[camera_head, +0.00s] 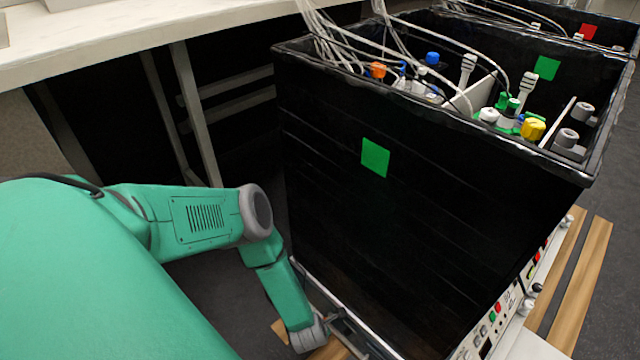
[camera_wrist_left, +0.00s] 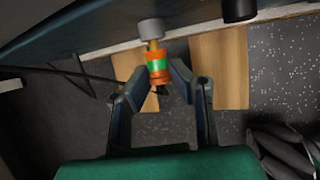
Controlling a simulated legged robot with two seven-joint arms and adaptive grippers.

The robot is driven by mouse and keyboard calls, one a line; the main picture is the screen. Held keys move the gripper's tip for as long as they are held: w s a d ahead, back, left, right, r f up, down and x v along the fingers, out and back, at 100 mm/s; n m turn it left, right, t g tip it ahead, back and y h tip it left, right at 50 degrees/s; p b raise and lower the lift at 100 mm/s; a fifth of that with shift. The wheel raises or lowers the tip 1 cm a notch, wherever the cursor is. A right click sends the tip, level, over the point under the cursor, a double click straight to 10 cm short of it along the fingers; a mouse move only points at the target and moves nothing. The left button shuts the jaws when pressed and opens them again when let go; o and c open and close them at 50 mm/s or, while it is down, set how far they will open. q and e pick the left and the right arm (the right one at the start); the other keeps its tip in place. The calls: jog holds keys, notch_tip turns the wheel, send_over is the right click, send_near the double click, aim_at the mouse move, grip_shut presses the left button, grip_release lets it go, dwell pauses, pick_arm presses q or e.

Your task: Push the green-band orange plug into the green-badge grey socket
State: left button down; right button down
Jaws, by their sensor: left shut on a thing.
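In the left wrist view, an orange plug with a green band (camera_wrist_left: 157,66) sits between the fingertips of my left gripper (camera_wrist_left: 160,80), which is shut on it. A short yellow-gold part shows at the plug's far end, in line with a grey cylindrical socket (camera_wrist_left: 151,29). The gold part appears to meet the socket; I cannot tell how deep it goes. No badge shows on the socket in this view. In the head view, my left arm reaches down beside the black bioreactor box (camera_head: 400,240), which bears a green badge (camera_head: 375,157). The plug and fingers are hidden there.
A second, black cylinder (camera_wrist_left: 239,9) stands right of the grey socket. A dark cable (camera_wrist_left: 75,72) runs left of the plug. Wooden strips (camera_wrist_left: 220,65) lie on the speckled floor. Bottles, caps and tubes fill the box top. A white bench (camera_head: 130,30) stands at the left.

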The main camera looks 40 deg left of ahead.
pick_arm(q)
jog(key=shift+w, duration=0.45)
jog(key=c, duration=1.4)
grip_release()
jog(key=shift+o, duration=0.2)
jog(key=v, duration=1.2)
jog(key=shift+d+f, duration=0.1)
